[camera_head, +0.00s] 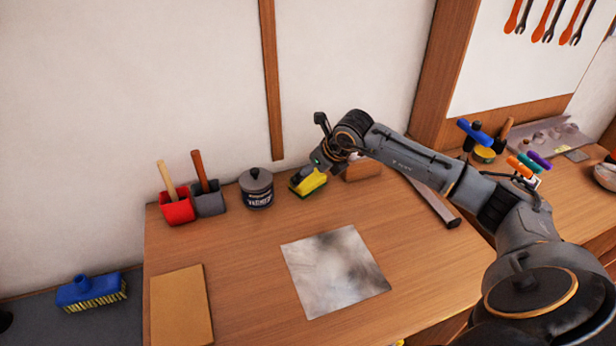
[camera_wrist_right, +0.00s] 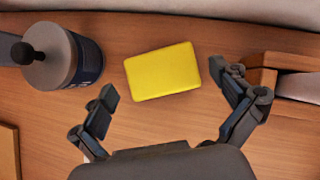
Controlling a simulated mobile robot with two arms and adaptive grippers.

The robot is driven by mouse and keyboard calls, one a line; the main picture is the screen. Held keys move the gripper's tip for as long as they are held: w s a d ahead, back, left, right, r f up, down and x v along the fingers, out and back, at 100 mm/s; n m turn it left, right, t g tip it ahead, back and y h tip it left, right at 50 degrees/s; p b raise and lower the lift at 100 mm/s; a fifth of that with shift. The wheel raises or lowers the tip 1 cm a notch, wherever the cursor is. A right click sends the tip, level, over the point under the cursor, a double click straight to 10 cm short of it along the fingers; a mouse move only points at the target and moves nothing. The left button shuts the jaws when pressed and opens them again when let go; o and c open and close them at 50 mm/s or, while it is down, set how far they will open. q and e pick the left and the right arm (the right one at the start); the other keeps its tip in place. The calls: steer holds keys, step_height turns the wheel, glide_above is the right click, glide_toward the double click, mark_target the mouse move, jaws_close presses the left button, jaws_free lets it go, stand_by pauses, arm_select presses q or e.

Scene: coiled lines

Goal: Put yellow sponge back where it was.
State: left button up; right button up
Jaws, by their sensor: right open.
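The yellow sponge (camera_head: 314,184) lies at the back of the wooden workbench, right of the varnish can. In the right wrist view the sponge (camera_wrist_right: 162,72) shows its flat yellow top. My right gripper (camera_wrist_right: 164,84) is open, with one finger to the left of the sponge and one to the right. There are gaps between the sponge and both fingers, and nothing is held. In the head view the right gripper (camera_head: 304,174) is at the sponge and partly hides it. My left gripper is not in view.
The dark varnish can (camera_head: 258,191) stands close left of the sponge, and a wooden block (camera_head: 362,170) close right. Red (camera_head: 177,210) and grey (camera_head: 209,202) holders stand farther left. A metal sheet (camera_head: 336,272) lies in front. The bench between the sheet and brown board (camera_head: 180,308) is clear.

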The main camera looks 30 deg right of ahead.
steer(key=b+v, duration=0.1)
steer(key=v, duration=0.8)
steer(key=shift+r+b, duration=0.25)
steer(key=shift+b, duration=0.1)
steer(key=shift+s, duration=0.1)
